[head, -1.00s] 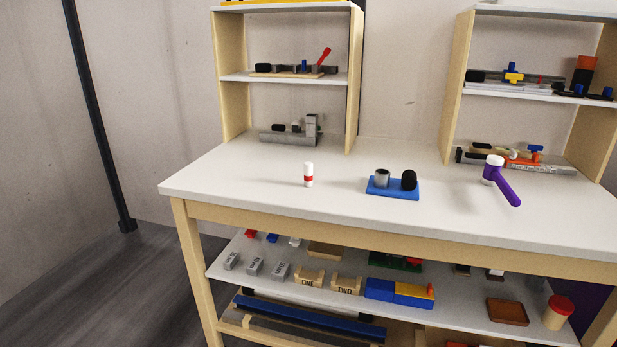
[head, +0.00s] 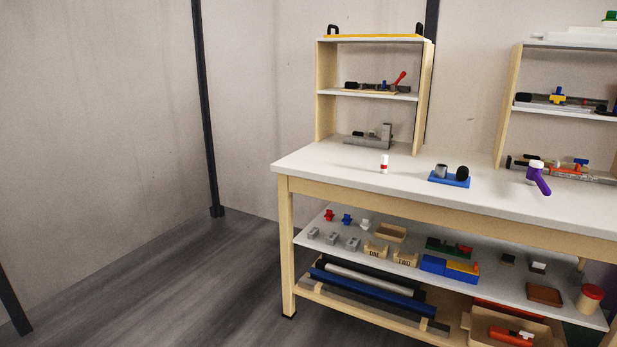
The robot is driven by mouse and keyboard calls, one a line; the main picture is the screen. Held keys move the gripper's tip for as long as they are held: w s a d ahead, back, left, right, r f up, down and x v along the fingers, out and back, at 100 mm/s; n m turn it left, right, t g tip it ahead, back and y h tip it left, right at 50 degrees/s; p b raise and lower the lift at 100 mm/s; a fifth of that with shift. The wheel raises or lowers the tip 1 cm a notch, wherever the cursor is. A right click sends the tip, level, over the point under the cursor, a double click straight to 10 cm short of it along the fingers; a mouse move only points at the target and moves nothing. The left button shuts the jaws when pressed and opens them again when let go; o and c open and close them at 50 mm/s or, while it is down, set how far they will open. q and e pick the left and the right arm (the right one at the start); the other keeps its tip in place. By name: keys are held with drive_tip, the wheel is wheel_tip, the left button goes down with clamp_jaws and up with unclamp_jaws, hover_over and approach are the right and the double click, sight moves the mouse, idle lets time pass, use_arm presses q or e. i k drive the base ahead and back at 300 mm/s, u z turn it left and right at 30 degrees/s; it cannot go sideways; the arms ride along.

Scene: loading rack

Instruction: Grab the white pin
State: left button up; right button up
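A small white pin with a red band (head: 384,164) stands upright on the white tabletop (head: 330,169), left of the blue block. Nothing touches it. Neither of my grippers shows in the head view.
A blue block (head: 436,180) with a grey cylinder and a black knob stands right of the pin. A purple hammer-like tool (head: 541,183) lies farther right. Shelf units (head: 425,105) rise at the back. A lower shelf (head: 480,288) holds blocks and trays. Open floor (head: 190,285) lies to the left.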

sight(384, 163)
drive_tip(key=z, duration=1.1)
drive_tip(key=i, duration=1.25)
